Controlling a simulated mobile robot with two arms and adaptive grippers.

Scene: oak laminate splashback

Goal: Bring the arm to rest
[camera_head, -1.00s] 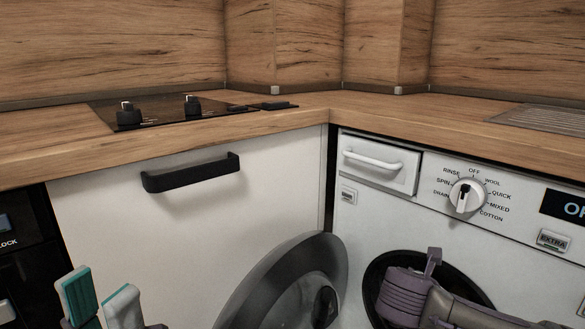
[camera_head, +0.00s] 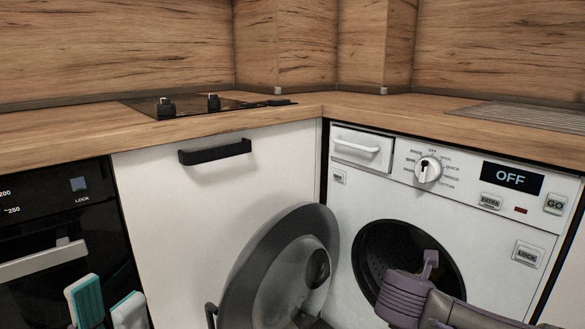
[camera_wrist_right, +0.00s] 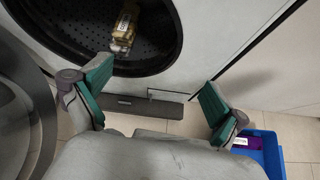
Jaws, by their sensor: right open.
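My left gripper (camera_head: 107,303) shows at the bottom left of the head view. Its two teal-padded fingers stand apart with nothing seen between them; its lower part is cut off by the frame. My right arm (camera_head: 405,297) reaches in from the bottom right, in front of the washing machine's drum opening. In the right wrist view my right gripper (camera_wrist_right: 156,92) is open and empty, its teal-padded fingers wide apart below the drum opening (camera_wrist_right: 150,62).
The washing machine (camera_head: 350,215) has its round door (camera_head: 262,265) swung open to the left. A yellowish container (camera_wrist_right: 124,28) lies in the drum. A blue bin (camera_wrist_right: 270,160) holding a purple item (camera_wrist_right: 241,141) stands on the floor. An oven (camera_head: 60,235) is at the left.

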